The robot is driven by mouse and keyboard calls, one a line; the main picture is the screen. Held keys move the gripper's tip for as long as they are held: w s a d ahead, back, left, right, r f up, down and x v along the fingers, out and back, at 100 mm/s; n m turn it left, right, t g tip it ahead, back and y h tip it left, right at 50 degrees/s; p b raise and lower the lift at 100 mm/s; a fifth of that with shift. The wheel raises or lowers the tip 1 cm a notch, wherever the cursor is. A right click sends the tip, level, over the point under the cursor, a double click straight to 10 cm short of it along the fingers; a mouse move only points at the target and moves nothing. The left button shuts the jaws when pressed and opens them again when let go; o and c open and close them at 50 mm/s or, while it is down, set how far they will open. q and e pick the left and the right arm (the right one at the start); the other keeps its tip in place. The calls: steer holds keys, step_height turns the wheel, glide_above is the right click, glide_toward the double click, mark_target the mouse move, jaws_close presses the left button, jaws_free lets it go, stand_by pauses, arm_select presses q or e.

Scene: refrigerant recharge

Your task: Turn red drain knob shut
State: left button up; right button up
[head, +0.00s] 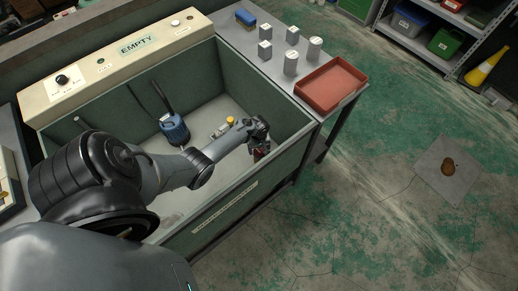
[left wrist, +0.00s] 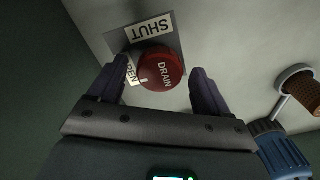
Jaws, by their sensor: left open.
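The red drain knob (left wrist: 161,69), marked DRAIN, sits on a grey plate in the left wrist view. A SHUT label (left wrist: 150,29), upside down, is above it, and a partly covered OPEN label (left wrist: 132,74) is at its left. A white mark on the knob's lower left edge faces the OPEN label. My left gripper (left wrist: 160,68) is open with one finger on each side of the knob; I cannot tell whether they touch it. In the head view the left gripper (head: 259,135) is low at the tub's right end and hides most of the knob. The right gripper is not in view.
The green tub (head: 285,108) has walls around the arm. A blue device (head: 174,129) with a dark hose stands inside; small fittings (head: 222,130) lie near the gripper. A panel (head: 118,58) reading EMPTY runs along the back. A red tray (head: 331,84) and several small containers stand on the side table.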

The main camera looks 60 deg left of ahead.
arm_select(q)
steer(key=c, duration=1)
steer(key=shift+c, duration=0.2)
steer(key=shift+m, duration=0.4)
steer(key=m+p, duration=0.1)
steer(key=m, duration=0.1)
steer(key=shift+r+m+p, duration=0.1)
steer(key=shift+m+p, duration=0.2)
steer(key=shift+m, duration=0.1)
steer(key=m, duration=0.4)
steer(key=shift+m+p, duration=0.3)
steer(key=shift+p, duration=0.1)
steer(key=m, duration=0.9)
steer(key=shift+m, duration=0.3)
